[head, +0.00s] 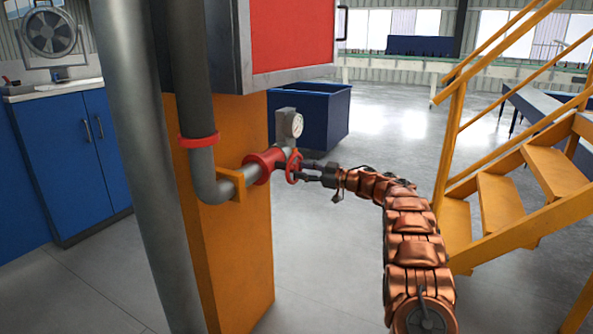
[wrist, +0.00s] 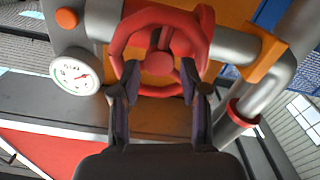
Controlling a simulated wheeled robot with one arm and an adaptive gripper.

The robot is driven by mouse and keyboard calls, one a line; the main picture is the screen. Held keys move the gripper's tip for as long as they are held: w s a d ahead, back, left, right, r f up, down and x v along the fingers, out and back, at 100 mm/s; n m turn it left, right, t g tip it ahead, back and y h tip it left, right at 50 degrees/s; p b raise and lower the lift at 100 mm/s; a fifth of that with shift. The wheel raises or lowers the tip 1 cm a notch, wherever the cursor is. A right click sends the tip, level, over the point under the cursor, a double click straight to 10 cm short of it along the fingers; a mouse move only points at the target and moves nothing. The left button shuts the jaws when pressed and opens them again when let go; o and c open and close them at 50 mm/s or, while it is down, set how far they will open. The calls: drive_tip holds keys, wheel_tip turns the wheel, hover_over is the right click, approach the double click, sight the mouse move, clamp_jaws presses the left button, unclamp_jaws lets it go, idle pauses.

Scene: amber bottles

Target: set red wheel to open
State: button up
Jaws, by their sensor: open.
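The red wheel (head: 294,167) is a small handwheel on a red-flanged valve (head: 265,166) at the end of a grey pipe. In the wrist view the red wheel (wrist: 158,62) fills the upper middle, its rim and hub facing the camera. My gripper (head: 310,171) reaches it from the right in the head view. In the wrist view my gripper's two fingers (wrist: 158,85) are apart, with their tips at the lower left and lower right of the rim. Whether the tips touch the rim I cannot tell. The left finger covers a little of the rim.
A round gauge (head: 296,125) sits above the valve; it also shows in the wrist view (wrist: 75,74). An orange pillar (head: 225,270) and grey pipes (head: 160,150) stand left. A blue bin (head: 320,115) stands behind. Yellow stairs (head: 510,195) rise at right, beyond my arm.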

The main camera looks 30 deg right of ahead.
sight(297, 169)
drive_tip(key=shift+x, duration=1.6)
clamp_jaws()
